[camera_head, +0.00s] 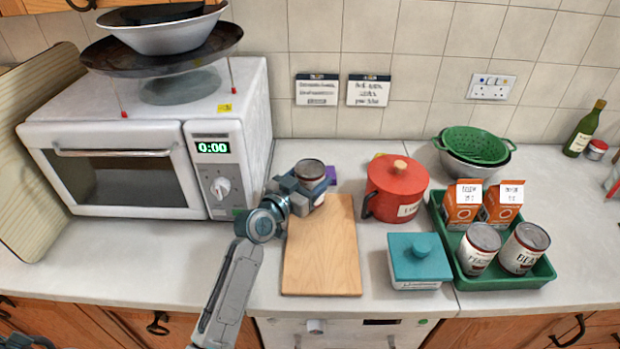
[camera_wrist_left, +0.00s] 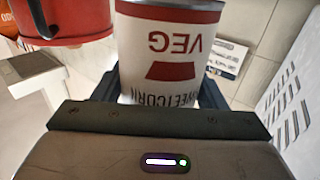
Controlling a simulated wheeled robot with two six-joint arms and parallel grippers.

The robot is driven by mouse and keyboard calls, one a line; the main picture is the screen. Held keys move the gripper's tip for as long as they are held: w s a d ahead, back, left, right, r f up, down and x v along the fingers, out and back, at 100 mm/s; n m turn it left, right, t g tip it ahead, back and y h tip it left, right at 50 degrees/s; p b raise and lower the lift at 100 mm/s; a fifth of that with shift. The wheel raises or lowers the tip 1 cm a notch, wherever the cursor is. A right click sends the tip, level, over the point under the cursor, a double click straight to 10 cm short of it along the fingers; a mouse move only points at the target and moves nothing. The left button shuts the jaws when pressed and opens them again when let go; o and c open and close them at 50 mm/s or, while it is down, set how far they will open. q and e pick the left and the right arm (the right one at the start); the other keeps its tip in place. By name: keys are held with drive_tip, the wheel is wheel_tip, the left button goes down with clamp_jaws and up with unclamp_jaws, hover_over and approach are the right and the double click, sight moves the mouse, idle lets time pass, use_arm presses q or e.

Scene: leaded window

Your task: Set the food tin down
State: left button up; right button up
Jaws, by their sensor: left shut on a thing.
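The food tin (camera_head: 311,169) is in my left gripper (camera_head: 308,186), over the back end of the wooden board (camera_head: 322,255). In the left wrist view the tin (camera_wrist_left: 170,50) is white with red bands and reads "VEG" and "SWEETCORN", upside down in that picture. My left gripper is shut around the tin's side, and its fingers partly hide it. The tin's bottom is hidden in the head view, so I cannot tell whether it touches anything. My right gripper is not in view.
A microwave (camera_head: 120,165) stands left, a red pot (camera_head: 398,188) close right. A teal box (camera_head: 418,262) and green tray (camera_head: 510,280) with cartons and two tins stand further right. The board's front is clear.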

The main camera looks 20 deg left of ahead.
use_arm(q)
drive_tip(key=shift+f+b, duration=0.3)
drive_tip(key=shift+b, duration=0.05)
drive_tip(key=shift+s, duration=0.1)
drive_tip(key=o, duration=1.4)
drive_tip(key=shift+f, duration=0.1)
